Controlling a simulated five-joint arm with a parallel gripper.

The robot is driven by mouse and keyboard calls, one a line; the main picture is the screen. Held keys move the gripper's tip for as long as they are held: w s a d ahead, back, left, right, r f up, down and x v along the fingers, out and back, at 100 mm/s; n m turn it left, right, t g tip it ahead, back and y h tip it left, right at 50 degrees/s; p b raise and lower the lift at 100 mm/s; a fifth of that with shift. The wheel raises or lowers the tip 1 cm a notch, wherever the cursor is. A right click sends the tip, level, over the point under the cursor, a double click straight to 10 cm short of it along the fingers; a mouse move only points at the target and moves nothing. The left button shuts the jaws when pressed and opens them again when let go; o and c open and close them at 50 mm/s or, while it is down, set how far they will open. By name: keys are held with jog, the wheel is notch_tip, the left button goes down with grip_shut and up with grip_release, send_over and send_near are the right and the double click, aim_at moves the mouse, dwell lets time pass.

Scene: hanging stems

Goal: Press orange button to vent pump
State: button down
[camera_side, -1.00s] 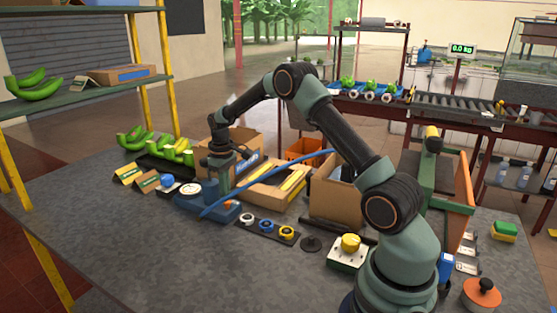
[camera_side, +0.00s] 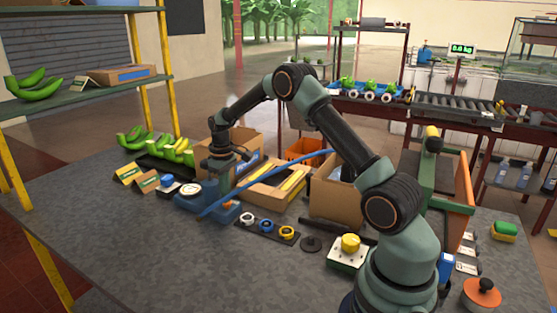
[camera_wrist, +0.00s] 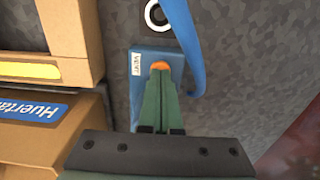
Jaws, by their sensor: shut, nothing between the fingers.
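In the side view my gripper (camera_side: 221,186) points down above the pump. I cannot tell whether the tips touch the button.
A blue hose (camera_side: 290,168) arches from the pump to the right. Cardboard boxes (camera_wrist: 75,35) lie close at the left in the wrist view. A dark strip with several coloured rings (camera_side: 267,228) and a yellow knob on a white box (camera_side: 350,243) stand to the right. The front bench is clear.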

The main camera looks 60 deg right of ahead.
notch_tip(320, 180, up, 8)
dwell(1.0)
jog(key=s+a+r+t, duration=0.3)
jog(key=s+a+r, duration=0.55)
jog(key=r, duration=0.25)
jog(key=s+a+t, duration=0.2)
jog(key=s+a, duration=0.6)
jog(key=s, duration=0.4)
jog(key=shift+a+t, duration=0.2)
jog(key=shift+t, duration=0.1)
